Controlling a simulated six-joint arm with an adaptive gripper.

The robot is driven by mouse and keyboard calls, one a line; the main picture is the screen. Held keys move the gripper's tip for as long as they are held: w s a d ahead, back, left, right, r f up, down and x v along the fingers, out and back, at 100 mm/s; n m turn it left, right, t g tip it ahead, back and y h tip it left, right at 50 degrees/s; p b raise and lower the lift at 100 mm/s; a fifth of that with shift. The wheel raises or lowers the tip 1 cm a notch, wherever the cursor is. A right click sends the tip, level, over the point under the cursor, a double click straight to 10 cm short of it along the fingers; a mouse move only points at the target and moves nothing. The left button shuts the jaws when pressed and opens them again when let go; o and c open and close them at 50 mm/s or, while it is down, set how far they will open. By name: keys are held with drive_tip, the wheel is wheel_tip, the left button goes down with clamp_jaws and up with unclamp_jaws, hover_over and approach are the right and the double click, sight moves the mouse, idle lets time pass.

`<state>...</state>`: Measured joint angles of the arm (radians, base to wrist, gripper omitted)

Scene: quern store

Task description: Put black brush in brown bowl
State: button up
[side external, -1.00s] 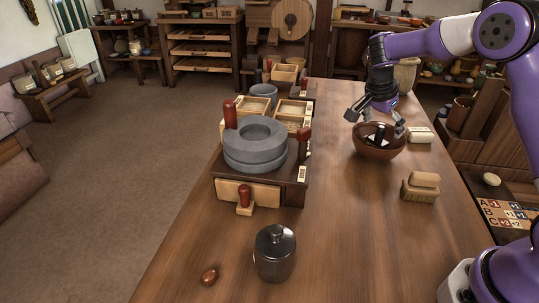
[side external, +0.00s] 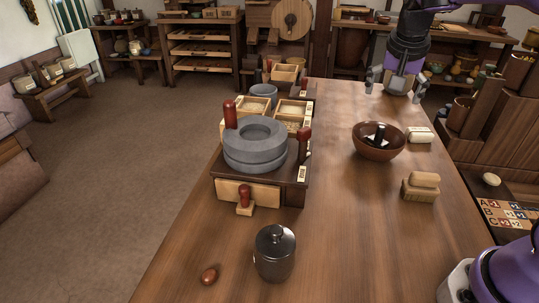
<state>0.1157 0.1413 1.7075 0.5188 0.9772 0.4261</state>
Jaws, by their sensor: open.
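The brown bowl (side external: 364,150) stands upright on the right half of the wooden table in the side external view. The black brush (side external: 379,134) is inside the bowl, its upper end sticking up near the rim; its lower part is hidden by the bowl's near wall. My gripper (side external: 396,88) is open and empty, above the far part of the table, behind and above the bowl and clear of it.
A grey stone quern (side external: 255,145) on a dark wooden stand with red handles is left of the bowl. A wooden block brush (side external: 420,190) and a pale block (side external: 420,135) lie right of it. A dark lidded jar (side external: 275,255) and a brown egg-shaped object (side external: 209,276) are in front.

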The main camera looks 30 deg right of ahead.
drive_tip(key=s+a+n+t+y, duration=0.3)
drive_tip(key=s+a+n, duration=0.8)
drive_tip(key=s+a, duration=0.1)
drive_tip(key=shift+s+f+n+y, duration=0.3)
drive_tip(key=shift+s+f, duration=0.05)
drive_tip(key=shift+s, duration=0.1)
